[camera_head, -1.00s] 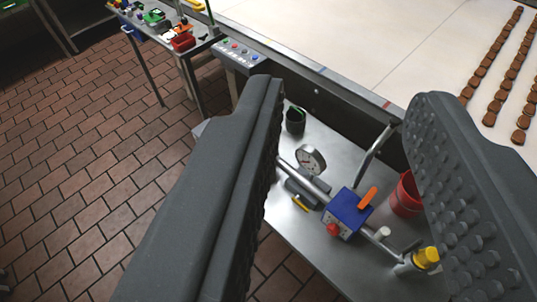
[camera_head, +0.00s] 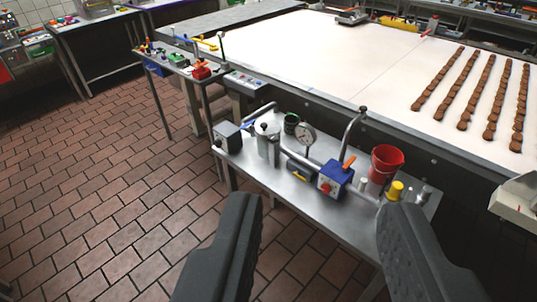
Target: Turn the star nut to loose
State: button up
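My gripper (camera_head: 318,208) is open and empty, its two dark fingers apart at the bottom of the picture. Beyond the fingertips, a steel side table (camera_head: 300,200) carries a pipe assembly. A blue box (camera_head: 340,174) sits on it with an orange lever (camera_head: 349,161) on top and a red knob (camera_head: 325,188) on its front. A round gauge (camera_head: 305,134) stands left of the box, and a yellow-capped part (camera_head: 395,190) stands to the right, close to the right finger. I cannot tell which part is the star nut; it may be small or hidden.
A red bucket (camera_head: 387,160) stands behind the pipe. A metal canister (camera_head: 267,146) and a grey box (camera_head: 227,138) stand at the table's left. A wide white conveyor (camera_head: 360,65) with rows of brown biscuits (camera_head: 441,80) lies behind. Tiled floor (camera_head: 110,180) is clear at left.

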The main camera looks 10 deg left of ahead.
aim_at(274, 138)
jog(key=u, duration=0.3)
jog(key=i, duration=2.25)
jog(key=z, duration=0.85)
